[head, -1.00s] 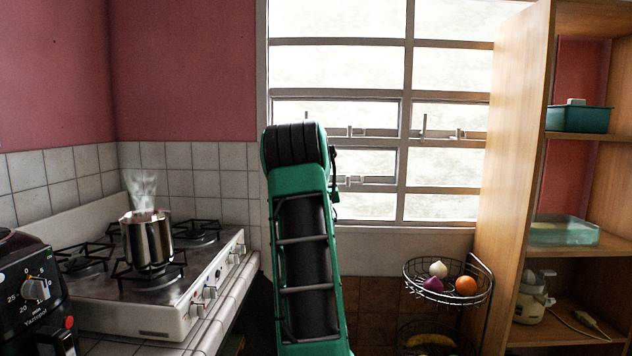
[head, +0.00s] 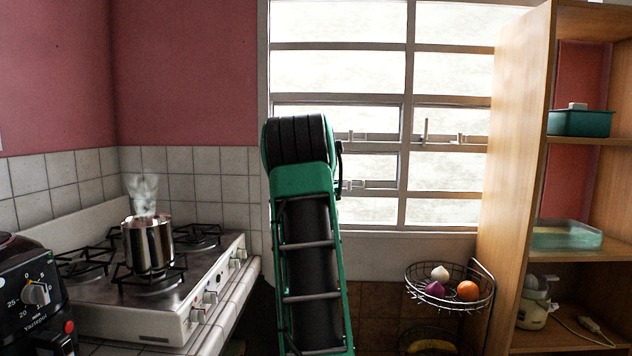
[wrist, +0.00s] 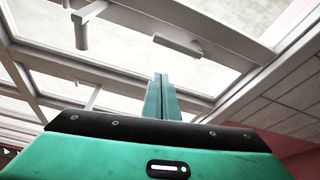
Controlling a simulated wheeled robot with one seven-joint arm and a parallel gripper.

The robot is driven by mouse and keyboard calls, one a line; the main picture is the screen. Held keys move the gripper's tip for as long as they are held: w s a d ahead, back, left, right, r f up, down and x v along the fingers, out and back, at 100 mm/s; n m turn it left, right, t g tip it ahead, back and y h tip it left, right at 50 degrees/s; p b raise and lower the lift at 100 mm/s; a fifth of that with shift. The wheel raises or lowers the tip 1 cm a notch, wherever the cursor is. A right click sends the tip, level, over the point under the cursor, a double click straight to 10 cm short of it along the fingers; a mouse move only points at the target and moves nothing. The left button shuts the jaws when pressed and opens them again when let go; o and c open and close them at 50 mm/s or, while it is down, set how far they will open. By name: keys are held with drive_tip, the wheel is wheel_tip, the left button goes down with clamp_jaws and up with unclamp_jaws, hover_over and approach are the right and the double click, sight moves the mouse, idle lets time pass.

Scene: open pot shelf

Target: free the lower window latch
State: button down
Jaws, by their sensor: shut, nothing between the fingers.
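The lower window latch (head: 352,184) is a small pale fitting on the lower window bar in the head view, just right of my arm. A similar upper latch (head: 356,136) is on the bar above it. In the wrist view my gripper (wrist: 160,80) has its two green fingers together, with nothing between them, pointing up at the window frame. A pale bar-shaped fitting (wrist: 178,46) lies beyond the fingertips and a hanging handle (wrist: 82,32) is to the left. I cannot tell which latch these belong to. No contact is clear. In the head view my arm hides the gripper.
A stove (head: 185,307) with a steaming pot (head: 148,245) stands left of my arm. A wire basket (head: 450,300) of vegetables and fruit hangs at lower right. A wooden shelf (head: 515,180) borders the window on the right. Another fitting (head: 460,139) is on the right-hand pane.

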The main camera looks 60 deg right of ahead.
drive_tip(key=v, duration=0.7)
drive_tip(key=shift+a, duration=0.3)
drive_tip(key=shift+w+f, duration=0.15)
drive_tip(key=s+a+f+g+y, duration=0.25)
drive_tip(key=a+f+y, duration=0.45)
drive_tip(key=a, duration=0.5)
drive_tip(key=s+a+f+g+y, duration=0.1)
drive_tip(key=a+f+g+y, duration=0.25)
drive_tip(key=a+f, duration=0.75)
drive_tip(key=s+a+f+n+g+y, duration=0.1)
drive_tip(key=s+a+f+g+y, duration=0.1)
drive_tip(key=s+a, duration=0.8)
drive_tip(key=s+a+f+n+g+y, duration=0.1)
drive_tip(key=s+a+f+g+y, duration=0.2)
drive_tip(key=s+a+y, duration=0.3)
drive_tip(key=s+a+g, duration=0.1)
drive_tip(key=s+a, duration=0.3)
drive_tip(key=a, duration=0.5)
drive_tip(key=shift+f, duration=0.35)
drive_tip(key=shift+d, duration=0.15)
